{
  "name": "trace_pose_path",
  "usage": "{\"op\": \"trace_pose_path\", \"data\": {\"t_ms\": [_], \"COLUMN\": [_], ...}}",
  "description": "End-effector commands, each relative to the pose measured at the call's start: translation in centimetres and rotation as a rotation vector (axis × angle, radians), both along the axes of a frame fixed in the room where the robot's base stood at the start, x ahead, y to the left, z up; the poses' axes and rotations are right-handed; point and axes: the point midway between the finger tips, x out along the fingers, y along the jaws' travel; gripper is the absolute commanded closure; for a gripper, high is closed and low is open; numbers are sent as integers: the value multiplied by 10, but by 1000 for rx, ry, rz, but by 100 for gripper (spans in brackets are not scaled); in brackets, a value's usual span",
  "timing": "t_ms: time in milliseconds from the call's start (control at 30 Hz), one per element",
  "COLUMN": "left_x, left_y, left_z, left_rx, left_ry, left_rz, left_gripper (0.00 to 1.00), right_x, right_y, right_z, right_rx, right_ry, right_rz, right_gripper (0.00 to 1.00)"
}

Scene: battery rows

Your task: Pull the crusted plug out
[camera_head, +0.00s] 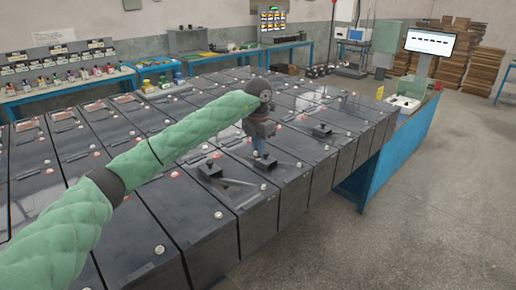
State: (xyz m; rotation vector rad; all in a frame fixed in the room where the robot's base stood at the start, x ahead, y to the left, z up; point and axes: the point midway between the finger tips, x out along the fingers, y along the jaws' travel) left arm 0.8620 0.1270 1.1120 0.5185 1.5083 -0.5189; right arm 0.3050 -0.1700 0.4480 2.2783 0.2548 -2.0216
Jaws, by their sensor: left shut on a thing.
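My left arm, in a green quilted sleeve, reaches from the lower left across the battery rows. Its gripper (260,152) points straight down over the front row. It is shut on a small dark plug (262,162) at the top of a black battery (280,180). The fingers hide most of the plug, and it is too small to tell any crust or whether it is still seated. My right gripper is not in view.
Similar dark fittings with bars sit on neighbouring batteries, one left (210,170) and one right (322,130) of the gripper. Many batteries stand close together on a blue bench (400,150). A monitor (429,42) stands at the back right. Open floor lies at the right.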

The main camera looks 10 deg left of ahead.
Motion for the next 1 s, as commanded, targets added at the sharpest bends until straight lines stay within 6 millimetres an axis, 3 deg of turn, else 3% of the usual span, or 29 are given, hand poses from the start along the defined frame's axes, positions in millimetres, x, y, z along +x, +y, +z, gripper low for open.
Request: {"op": "trace_pose_path", "data": {"t_ms": [1000], "left_x": [0], "left_y": [0], "left_z": [11], "left_rx": [0], "left_ry": [0], "left_rz": [0], "left_gripper": [100], "right_x": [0], "right_y": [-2], "right_z": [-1], "right_rx": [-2], "right_ry": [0], "right_rz": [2], "right_gripper": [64]}}
